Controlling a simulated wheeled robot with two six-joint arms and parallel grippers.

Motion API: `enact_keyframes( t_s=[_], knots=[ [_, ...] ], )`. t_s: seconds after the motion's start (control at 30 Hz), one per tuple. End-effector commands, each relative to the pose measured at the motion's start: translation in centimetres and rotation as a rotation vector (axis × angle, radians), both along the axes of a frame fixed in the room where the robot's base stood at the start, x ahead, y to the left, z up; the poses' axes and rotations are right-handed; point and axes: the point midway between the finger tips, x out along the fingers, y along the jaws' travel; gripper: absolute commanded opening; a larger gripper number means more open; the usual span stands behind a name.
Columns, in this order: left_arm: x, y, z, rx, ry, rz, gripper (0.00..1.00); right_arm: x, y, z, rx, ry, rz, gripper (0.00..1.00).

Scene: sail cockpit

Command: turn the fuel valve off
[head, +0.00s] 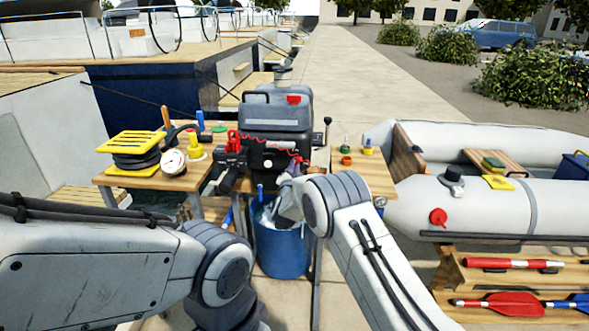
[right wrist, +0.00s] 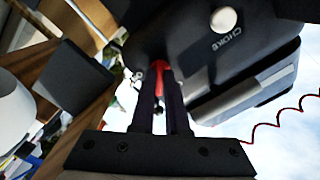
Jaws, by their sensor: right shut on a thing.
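My right gripper (head: 284,180) is up against the lower right of that front. In the right wrist view my right gripper (right wrist: 163,82) has its two dark fingers close together on a red lever (right wrist: 159,68) under the motor's black body. I take this to be the fuel valve. Its base is mostly hidden. A white choke knob (right wrist: 224,20) sits beside it on the panel. My left arm shows at the lower left, but its gripper is out of view.
A blue bucket (head: 281,250) stands below the motor. Yellow and black items (head: 135,150) and a round gauge (head: 173,162) lie on the table's left. An inflatable boat (head: 480,205) is to the right. A red coiled cord (right wrist: 285,120) hangs near my right gripper.

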Motion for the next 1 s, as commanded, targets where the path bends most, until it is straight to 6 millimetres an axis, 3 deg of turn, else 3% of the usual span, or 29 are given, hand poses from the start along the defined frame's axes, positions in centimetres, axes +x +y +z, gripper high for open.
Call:
enact_keyframes(
  t_s=[0.6,1.0],
  knots=[
    [0.0,0.0,0.7,0.0,0.0,0.0,0.5,0.0,0.1,-0.1,-0.555,0.083,0.002,0.0],
    [0.0,0.0,1.1,0.0,0.0,0.0,0.5,0.0,0.1,-0.1,-0.755,0.112,0.002,0.0]
  ],
)
